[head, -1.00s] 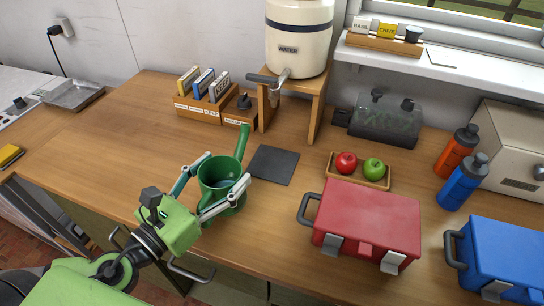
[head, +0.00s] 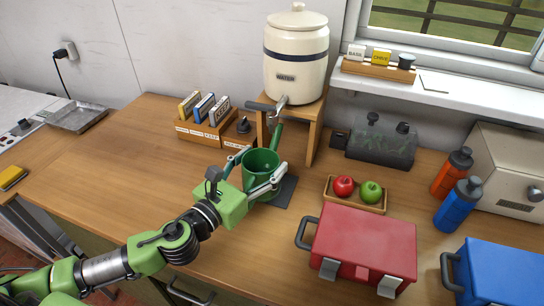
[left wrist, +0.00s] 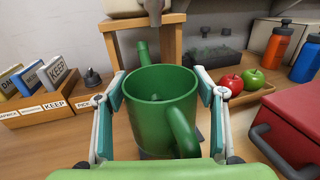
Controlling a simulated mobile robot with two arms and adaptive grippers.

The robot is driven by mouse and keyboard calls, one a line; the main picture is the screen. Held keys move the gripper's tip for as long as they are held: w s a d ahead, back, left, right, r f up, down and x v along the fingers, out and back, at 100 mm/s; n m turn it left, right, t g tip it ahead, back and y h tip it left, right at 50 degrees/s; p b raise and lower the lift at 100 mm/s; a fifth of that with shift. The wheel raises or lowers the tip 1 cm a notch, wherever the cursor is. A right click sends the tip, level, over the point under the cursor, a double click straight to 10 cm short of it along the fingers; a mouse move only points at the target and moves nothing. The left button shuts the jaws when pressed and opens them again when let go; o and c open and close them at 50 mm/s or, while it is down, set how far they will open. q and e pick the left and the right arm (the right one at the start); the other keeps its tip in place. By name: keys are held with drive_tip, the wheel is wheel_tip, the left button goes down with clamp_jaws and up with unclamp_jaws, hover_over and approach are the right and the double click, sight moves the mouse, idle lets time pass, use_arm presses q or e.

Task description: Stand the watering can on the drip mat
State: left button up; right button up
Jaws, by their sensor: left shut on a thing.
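The green watering can (head: 262,168) is upright between the fingers of my left gripper (head: 262,178), which is shut on its sides. In the left wrist view the can (left wrist: 162,105) fills the middle, its spout pointing away and its handle toward me. The dark drip mat (head: 285,191) lies on the counter in front of the dispenser stand. The can covers much of the mat, and I cannot tell whether its base touches it. My right gripper is not in view.
A cream water dispenser (head: 296,60) stands on a wooden stand (head: 315,115) just behind the can, its tap near the spout. A red toolbox (head: 365,240) and a fruit tray (head: 355,203) are to the right. The counter at left (head: 120,150) is clear.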

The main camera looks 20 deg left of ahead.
sight(272, 151)
use_arm(q)
drive_tip(key=x, duration=0.4)
drive_tip(key=shift+w+r+p, duration=0.15)
drive_tip(key=shift+w+p, duration=0.1)
drive_tip(key=shift+p, duration=0.15)
drive_tip(key=shift+w+d+f, duration=0.1)
drive_tip(key=shift+w+f, duration=0.05)
drive_tip(key=shift+f, duration=0.1)
wheel_tip(272, 151, down, 3)
drive_tip(key=shift+f+b, duration=0.15)
drive_tip(key=shift+b, duration=0.3)
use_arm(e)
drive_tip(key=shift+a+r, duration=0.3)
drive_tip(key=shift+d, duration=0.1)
use_arm(q)
drive_tip(key=o, duration=0.8)
drive_tip(key=shift+f, duration=0.2)
drive_tip(key=o, duration=0.4)
drive_tip(key=shift+o, duration=0.2)
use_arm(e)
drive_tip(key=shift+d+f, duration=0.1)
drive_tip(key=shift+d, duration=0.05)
use_arm(q)
drive_tip(key=shift+r, duration=0.15)
